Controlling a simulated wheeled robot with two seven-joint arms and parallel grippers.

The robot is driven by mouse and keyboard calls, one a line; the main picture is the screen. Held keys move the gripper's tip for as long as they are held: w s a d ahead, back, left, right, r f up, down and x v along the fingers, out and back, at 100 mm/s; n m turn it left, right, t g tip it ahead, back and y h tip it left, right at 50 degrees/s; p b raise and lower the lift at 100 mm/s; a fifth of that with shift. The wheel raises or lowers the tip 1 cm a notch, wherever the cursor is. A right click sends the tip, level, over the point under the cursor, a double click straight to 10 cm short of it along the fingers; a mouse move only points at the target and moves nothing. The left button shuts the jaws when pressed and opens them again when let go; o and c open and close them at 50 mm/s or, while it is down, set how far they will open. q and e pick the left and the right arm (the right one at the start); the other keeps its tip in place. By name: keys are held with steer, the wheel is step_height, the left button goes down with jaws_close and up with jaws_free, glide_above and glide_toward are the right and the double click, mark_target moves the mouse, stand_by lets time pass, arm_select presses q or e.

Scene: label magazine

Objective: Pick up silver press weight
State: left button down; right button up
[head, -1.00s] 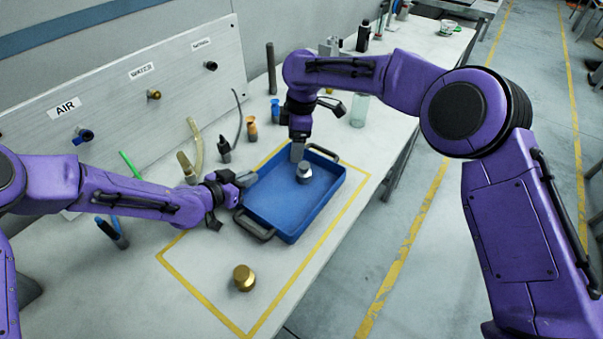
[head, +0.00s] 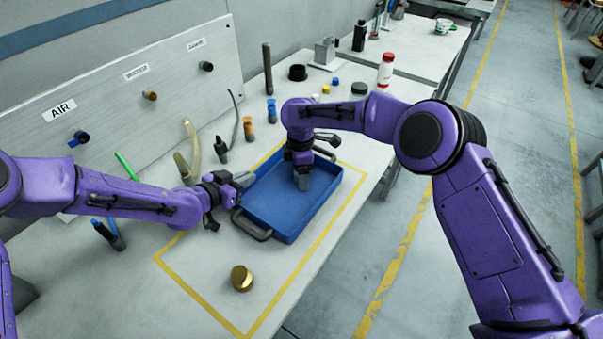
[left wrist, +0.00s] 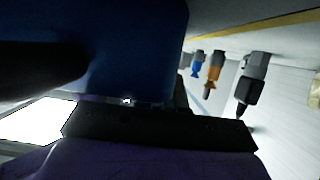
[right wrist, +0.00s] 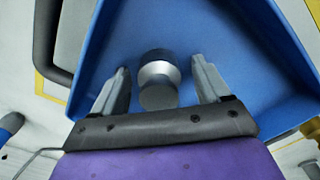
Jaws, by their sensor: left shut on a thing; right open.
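The silver press weight (right wrist: 160,72) stands inside the blue tray (right wrist: 225,45), seen in the right wrist view between my right gripper's two fingers. A gap shows on each side of it. My right gripper (head: 303,182) is open and points down into the tray; in the head view it hides the weight. My left gripper (head: 243,181) is shut on the left rim of the tray, near its black handle (head: 252,226). The tray's blue wall (left wrist: 135,45) fills much of the left wrist view.
A brass weight (head: 242,278) stands on the bench in front of the tray, inside the yellow outline. Hoses and fittings (head: 222,150) stand left of the tray below the labelled panel (head: 120,100). A red-and-white bottle (head: 385,72) stands farther back.

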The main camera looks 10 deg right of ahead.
steer(key=shift+r, duration=0.1)
steer(key=c, duration=1.4)
step_height(320, 180, up, 10)
arm_select(q)
steer(key=c, duration=1.2)
jaws_free()
steer(key=shift+o, duration=0.2)
steer(key=v, duration=1.2)
arm_select(e)
steer(key=shift+r, duration=0.1)
